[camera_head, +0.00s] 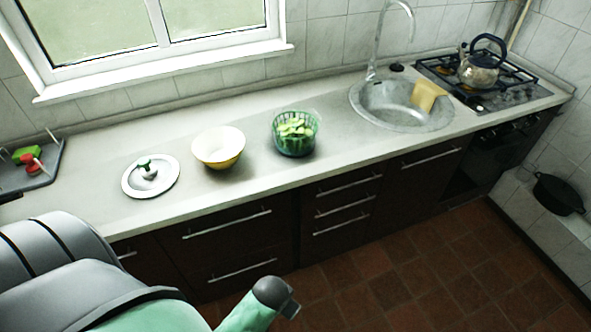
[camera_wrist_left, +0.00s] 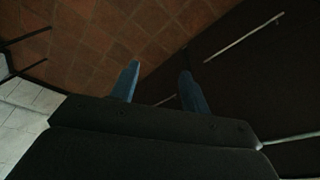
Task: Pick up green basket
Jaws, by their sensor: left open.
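The green basket (camera_head: 296,144) stands on the countertop between the yellow bowl and the sink in the head view. It holds pale green slices. My left gripper (camera_wrist_left: 160,88) shows in the left wrist view with two blue fingers apart and nothing between them. That view shows floor tiles and dark cabinet fronts, with the basket out of view. In the head view my arm (camera_head: 245,312) is low in front of the cabinets, well away from the basket, and its fingers cannot be made out there. My right gripper is not seen.
The counter (camera_head: 250,190) is clear in front of the basket.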

